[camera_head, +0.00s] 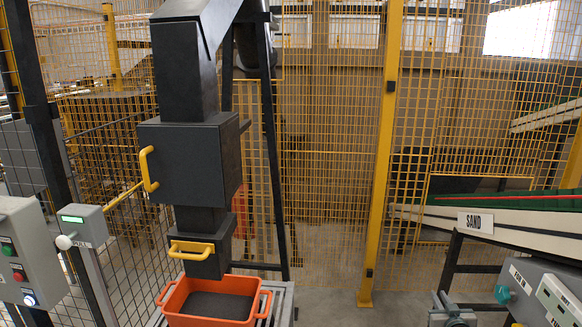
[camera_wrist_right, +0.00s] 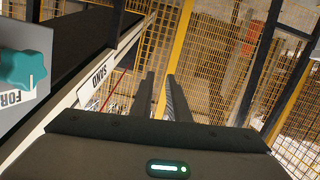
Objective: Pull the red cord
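The red cord (camera_head: 510,197) runs as a thin, nearly straight line along the side of the dark green conveyor belt at the right of the head view. A thin red line beside the conveyor in the right wrist view (camera_wrist_right: 122,84) seems to be the same cord. My right gripper (camera_head: 441,296) is low at the bottom right of the head view, below and left of the cord. In the right wrist view its two fingers (camera_wrist_right: 161,78) stand apart with nothing between them. My left gripper is not in view.
The conveyor frame carries a SAND sign (camera_head: 475,222). A grey control box with a teal knob (camera_head: 503,293) stands below it, close to my right gripper. An orange crate (camera_head: 215,284) sits under a dark chute (camera_head: 195,160). Yellow mesh fencing closes the back.

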